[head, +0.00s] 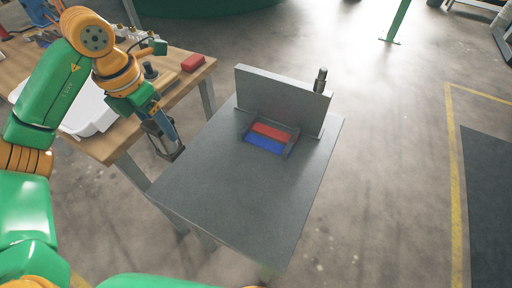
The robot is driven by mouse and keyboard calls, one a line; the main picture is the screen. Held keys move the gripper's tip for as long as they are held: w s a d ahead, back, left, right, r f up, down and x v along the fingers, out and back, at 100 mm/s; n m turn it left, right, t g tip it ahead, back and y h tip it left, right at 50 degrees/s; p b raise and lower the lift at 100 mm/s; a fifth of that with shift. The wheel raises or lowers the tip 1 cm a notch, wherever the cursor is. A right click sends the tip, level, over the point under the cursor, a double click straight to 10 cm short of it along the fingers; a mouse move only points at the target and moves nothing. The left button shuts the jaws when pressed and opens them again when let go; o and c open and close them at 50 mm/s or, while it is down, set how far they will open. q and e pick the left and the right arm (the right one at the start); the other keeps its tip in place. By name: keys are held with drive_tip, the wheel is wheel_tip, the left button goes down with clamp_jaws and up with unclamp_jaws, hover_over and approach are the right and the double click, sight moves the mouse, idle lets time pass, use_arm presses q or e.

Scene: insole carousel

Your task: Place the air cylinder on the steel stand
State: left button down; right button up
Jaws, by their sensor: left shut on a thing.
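My left gripper (160,126) is over the gap between the wooden workbench and the steel stand, at the stand's left. It is shut on a small dark grey thing, which I take to be the air cylinder (174,153); its outline is hard to make out at this size. The steel stand (225,190) is a grey table with an upright plate at its back. A recess with a red and a blue block lies in front of the plate. The held thing is apart from the stand. My right gripper is not in view.
The upright plate (283,92) has a dark post (320,80) at its right end. The stand's front top is clear.

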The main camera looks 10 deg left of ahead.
use_arm(q)
drive_tip(key=d+f+p, duration=0.1)
drive_tip(key=d+f, duration=0.3)
drive_tip(key=d+f+p, duration=0.1)
drive_tip(key=d+f, duration=0.3)
drive_tip(key=d, duration=0.1)
drive_tip(key=d+f+p, duration=0.2)
drive_tip(key=d+f, duration=0.2)
drive_tip(key=d, duration=0.1)
drive_tip(key=shift+s+f, duration=0.3)
drive_tip(key=shift+s, duration=0.1)
drive_tip(key=shift+f, duration=0.1)
drive_tip(key=shift+c, duration=0.6)
unclamp_jaws()
